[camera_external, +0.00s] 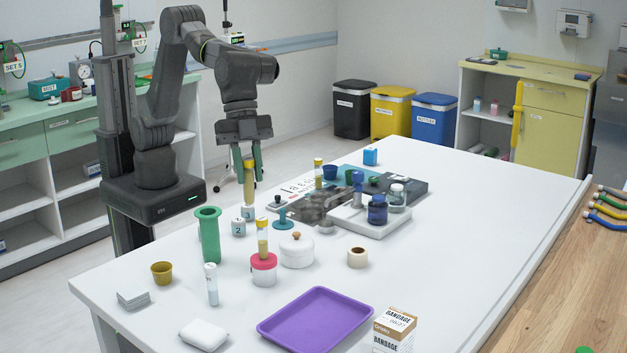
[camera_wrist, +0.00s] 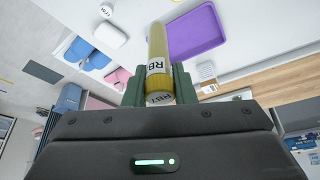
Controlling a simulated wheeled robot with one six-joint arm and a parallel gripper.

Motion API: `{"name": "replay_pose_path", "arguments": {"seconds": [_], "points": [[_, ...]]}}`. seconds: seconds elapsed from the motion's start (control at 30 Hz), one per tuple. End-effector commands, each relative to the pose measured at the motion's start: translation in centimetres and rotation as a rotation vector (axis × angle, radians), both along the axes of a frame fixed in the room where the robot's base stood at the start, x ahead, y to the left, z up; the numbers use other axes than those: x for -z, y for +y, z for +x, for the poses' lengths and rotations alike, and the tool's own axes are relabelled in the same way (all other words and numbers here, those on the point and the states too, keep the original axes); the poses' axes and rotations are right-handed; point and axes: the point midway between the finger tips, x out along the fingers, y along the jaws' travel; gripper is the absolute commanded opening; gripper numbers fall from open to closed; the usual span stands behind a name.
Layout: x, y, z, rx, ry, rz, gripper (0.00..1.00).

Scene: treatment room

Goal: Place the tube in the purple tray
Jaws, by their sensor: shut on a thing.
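My gripper (camera_external: 249,165) is shut on a tube (camera_external: 249,172) and holds it upright above the far left part of the white table. In the wrist view the tube (camera_wrist: 157,55) is yellow with a white label reading "RB" and a partly readable character, and it sits between the green fingers of my gripper (camera_wrist: 158,82). The purple tray (camera_external: 317,318) is a shallow rectangle at the near edge of the table, apart from the tube and empty. It also shows in the wrist view (camera_wrist: 195,32).
A green cylinder (camera_external: 209,236), a red-lidded jar (camera_external: 264,272) with a yellow-topped tube (camera_external: 263,240) above it, a white pot (camera_external: 297,252) and a tape roll (camera_external: 357,258) stand between my gripper and the tray. A bandage box (camera_external: 394,330) stands right of the tray.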

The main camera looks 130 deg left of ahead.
Motion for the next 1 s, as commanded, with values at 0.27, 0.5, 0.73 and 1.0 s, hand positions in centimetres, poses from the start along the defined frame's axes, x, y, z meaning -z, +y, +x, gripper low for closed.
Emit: {"name": "replay_pose_path", "arguments": {"seconds": [0.27,0.5,0.73,1.0], "points": [[1.7,1.4,8.0,-0.019,0.001,0.001,0.02],[3.4,2.7,12.1,-0.029,-0.001,0.003,0.02],[4.5,3.4,14.0,-0.035,-0.002,0.003,0.02],[8.4,3.4,13.9,-0.035,0.002,0.003,0.02]]}}
